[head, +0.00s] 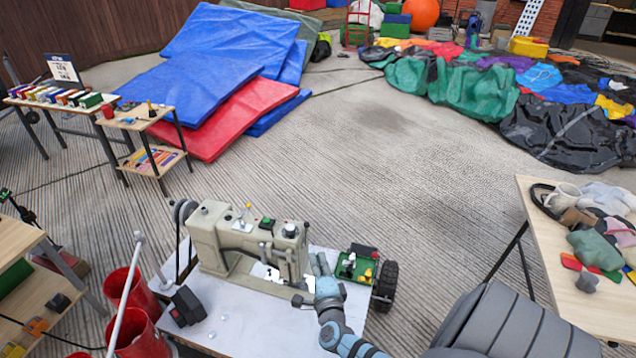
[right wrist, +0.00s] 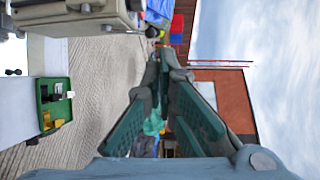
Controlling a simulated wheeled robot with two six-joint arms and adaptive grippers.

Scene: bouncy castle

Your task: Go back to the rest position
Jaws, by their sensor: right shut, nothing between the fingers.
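My right gripper (head: 318,264) is beside the right end of a beige sewing machine (head: 250,240) in the head view, over the right part of the white sewing table (head: 235,315). In the right wrist view my right gripper (right wrist: 160,58) has its teal fingers meeting at the tips, with nothing held between them. The sewing machine (right wrist: 75,16) also shows there at upper left, apart from the fingers. My left gripper is not in view.
A green tray (head: 357,266) of small parts sits at the table's right edge, by a black wheel (head: 386,285). Red buckets (head: 135,292) stand at left. A wooden table (head: 570,300) with cloth scraps is at right. Open concrete floor lies beyond.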

